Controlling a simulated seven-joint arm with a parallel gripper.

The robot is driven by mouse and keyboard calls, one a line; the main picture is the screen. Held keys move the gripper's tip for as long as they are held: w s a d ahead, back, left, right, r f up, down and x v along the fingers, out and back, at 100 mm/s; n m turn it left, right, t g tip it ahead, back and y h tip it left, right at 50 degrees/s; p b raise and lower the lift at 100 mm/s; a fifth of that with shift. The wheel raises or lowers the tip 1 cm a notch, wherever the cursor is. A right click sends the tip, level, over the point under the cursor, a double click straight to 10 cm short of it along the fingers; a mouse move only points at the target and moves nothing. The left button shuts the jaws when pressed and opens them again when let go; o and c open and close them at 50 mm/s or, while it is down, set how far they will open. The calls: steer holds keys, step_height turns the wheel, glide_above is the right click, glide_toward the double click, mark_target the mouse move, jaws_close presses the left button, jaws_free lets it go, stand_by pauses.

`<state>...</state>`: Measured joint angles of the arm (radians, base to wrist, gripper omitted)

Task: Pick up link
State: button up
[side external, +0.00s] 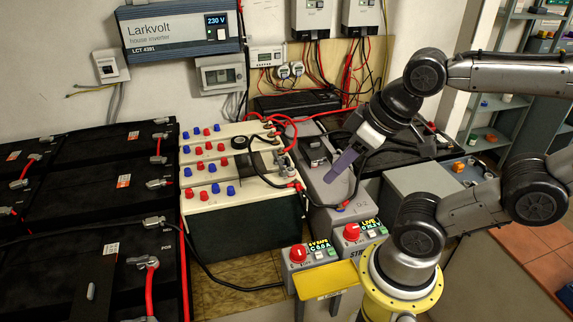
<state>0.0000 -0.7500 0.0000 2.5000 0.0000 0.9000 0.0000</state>
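My gripper (332,177) comes down from the upper right and hangs over the grey case (327,198) in the middle. A single purple-grey finger shape shows at its end, so I cannot tell its opening or whether it holds anything. I cannot single out the link with certainty. Short red links with grey clamps sit on the black batteries at left, one of them a red lead (151,275) at the front. A dark, flat piece (262,166) lies on the cream-topped battery (225,178), left of my gripper.
Red and blue caps stand up on the cream-topped battery. Black cables loop around the grey case. Two control boxes with red knobs (298,253) and a yellow tray (328,279) stand in front. Black batteries (75,267) fill the left. An inverter (178,30) hangs on the wall.

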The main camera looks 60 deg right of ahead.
steer(key=w+d+r+m+t, duration=0.1)
steer(key=w+d+r+m, duration=0.15)
steer(key=w, duration=0.55)
steer(key=w+d+r+m+t, duration=0.1)
steer(key=w+d+r, duration=0.15)
steer(key=w, duration=0.55)
steer(key=m+g+h, duration=0.2)
steer(key=m+g, duration=0.1)
steer(key=m, duration=0.4)
glide_above(287, 162)
steer(key=s, duration=0.5)
step_height(287, 162, down, 21)
steer(key=x, duration=0.8)
steer(key=a+x, duration=0.1)
steer(key=x, duration=0.4)
steer(key=shift+w, duration=0.1)
jaws_close()
steer(key=shift+d, duration=0.1)
